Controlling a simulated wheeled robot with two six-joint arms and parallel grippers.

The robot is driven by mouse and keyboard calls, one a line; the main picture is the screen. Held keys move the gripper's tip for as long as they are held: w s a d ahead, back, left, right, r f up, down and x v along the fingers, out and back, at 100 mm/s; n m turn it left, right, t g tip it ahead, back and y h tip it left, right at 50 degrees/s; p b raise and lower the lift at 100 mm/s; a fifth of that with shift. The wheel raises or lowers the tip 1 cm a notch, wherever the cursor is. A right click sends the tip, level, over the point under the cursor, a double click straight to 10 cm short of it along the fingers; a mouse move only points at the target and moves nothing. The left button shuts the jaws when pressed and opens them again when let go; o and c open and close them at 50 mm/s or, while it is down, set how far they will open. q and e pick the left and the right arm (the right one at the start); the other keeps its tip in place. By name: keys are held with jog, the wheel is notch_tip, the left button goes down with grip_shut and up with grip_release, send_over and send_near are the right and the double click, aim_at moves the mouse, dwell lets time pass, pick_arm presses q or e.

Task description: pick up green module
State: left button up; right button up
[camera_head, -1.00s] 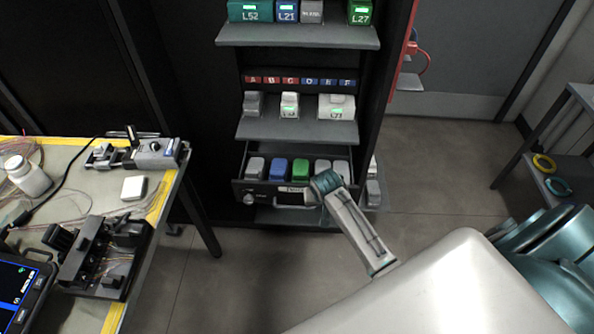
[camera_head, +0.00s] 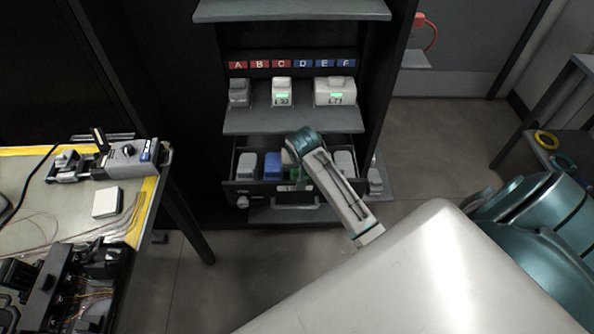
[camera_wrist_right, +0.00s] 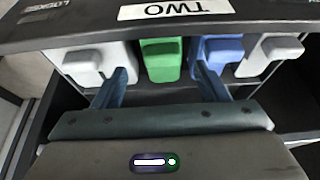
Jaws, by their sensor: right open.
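The green module (camera_wrist_right: 162,58) stands in an open drawer (camera_head: 241,190) of the cabinet, in a row with a blue module (camera_wrist_right: 222,50) and white ones. In the head view only a sliver of the green module shows beside my right arm. My right gripper (camera_wrist_right: 160,80) is open over the drawer. In the wrist view its two fingers lie on either side of the green module, one near a white module (camera_wrist_right: 97,62), the other against the blue one in the picture. I cannot tell the fingertips' height. My left gripper is out of view.
A shelf (camera_head: 290,121) with labelled modules sits just above the drawer. The drawer front (camera_wrist_right: 60,33) reads "TWO" in the wrist view. A worktable (camera_head: 125,225) with devices and cables stands at the left, and a side rack (camera_head: 545,150) at the right.

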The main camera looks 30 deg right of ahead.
jog(key=shift+x, duration=0.9)
jog(key=x, duration=0.4)
jog(key=shift+f, duration=0.1)
jog(key=x, duration=0.4)
jog(key=shift+w+f, duration=0.25)
jog(key=shift+f, duration=0.05)
jog(key=shift+w+d+f, duration=0.1)
jog(key=shift+f, duration=0.15)
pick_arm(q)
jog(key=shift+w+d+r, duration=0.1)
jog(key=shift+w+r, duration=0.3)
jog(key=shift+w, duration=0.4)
pick_arm(e)
jog(key=c, duration=0.9)
jog(key=shift+r, duration=0.1)
